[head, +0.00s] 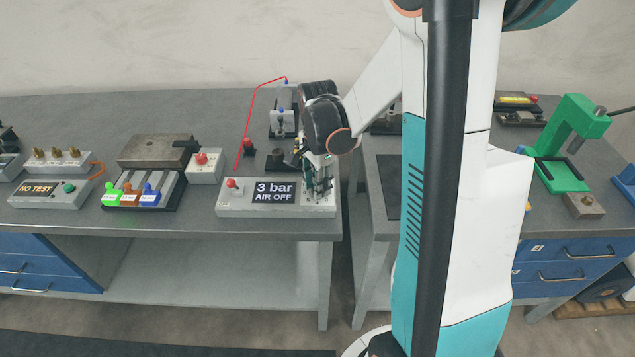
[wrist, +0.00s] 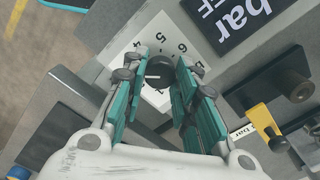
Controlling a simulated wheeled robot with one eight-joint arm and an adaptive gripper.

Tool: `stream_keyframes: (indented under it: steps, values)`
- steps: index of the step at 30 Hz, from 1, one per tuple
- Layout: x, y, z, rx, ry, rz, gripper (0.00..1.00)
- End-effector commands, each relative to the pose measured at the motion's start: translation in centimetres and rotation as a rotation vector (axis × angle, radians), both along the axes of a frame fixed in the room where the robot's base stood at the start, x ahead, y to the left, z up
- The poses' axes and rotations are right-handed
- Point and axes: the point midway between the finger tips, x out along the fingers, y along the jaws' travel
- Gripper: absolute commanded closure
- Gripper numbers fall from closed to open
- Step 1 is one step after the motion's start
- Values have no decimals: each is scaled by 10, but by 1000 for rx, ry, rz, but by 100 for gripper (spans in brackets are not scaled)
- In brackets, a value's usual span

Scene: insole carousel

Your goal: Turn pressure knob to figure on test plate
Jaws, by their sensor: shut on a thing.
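The dark round pressure knob (wrist: 160,76) sits on a pale dial (wrist: 125,45) with figures around it; 4, 5 and 6 can be read in the wrist view. A pale mark shows on the knob, but I cannot tell which figure it points to. My gripper (wrist: 162,64) is shut on the knob, one finger on each side. In the head view my gripper (head: 320,190) reaches down onto the right end of the grey control box (head: 290,211) and hides the knob. The box's black plate (head: 273,191) reads "3 bar AIR OFF".
A fixture with coloured clips (head: 150,193) and a "NO TEST" unit (head: 45,190) stand further left. The table's front edge is close below the box. A yellow part (wrist: 262,120) shows beside the dial.

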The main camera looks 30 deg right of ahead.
Motion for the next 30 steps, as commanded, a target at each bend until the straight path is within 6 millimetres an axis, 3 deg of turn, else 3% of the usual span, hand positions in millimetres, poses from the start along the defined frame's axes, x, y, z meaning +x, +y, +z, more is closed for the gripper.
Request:
stream_keyframes:
  steps: [2, 3, 5, 19, 30]
  values:
    - [0, 0, 0, 0, -1, 0, 97]
    - [0, 0, 0, -1, -1, 0, 66]
    - [0, 0, 0, 0, -1, 0, 53]
    - [0, 0, 8, 0, 0, 1, 52]
    - [0, 0, 73, 0, 0, 1, 52]
